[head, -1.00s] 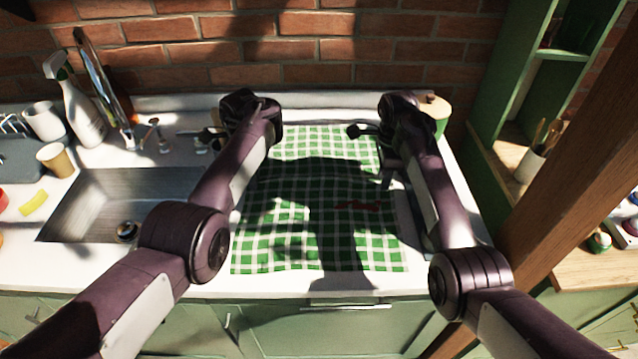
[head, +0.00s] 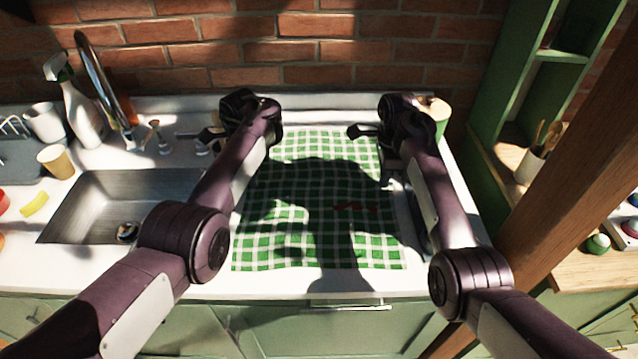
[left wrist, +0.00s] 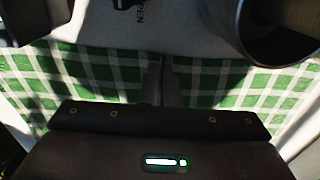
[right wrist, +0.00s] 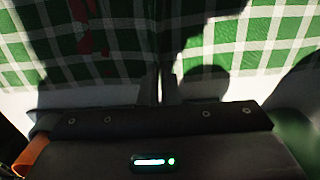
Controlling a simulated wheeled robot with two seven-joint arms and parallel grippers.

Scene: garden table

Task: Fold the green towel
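The green and white checked towel (head: 330,250) lies spread on the counter, its near edge slightly wavy. A red print shows right of its middle. In the left wrist view the fingers are close together on the cloth. My right gripper (right wrist: 160,75) is at the towel's right edge, its fingers together with a thin bright slit between them. Both appear shut on the cloth, though the pinched fabric is hard to see.
A metal sink (head: 100,200) with a faucet lies left of the towel. A spray bottle (head: 80,110), cups and a rack stand further left. A green pot (head: 438,112) stands behind my right gripper. A brick wall closes off the back; a green shelf (head: 500,100) stands right.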

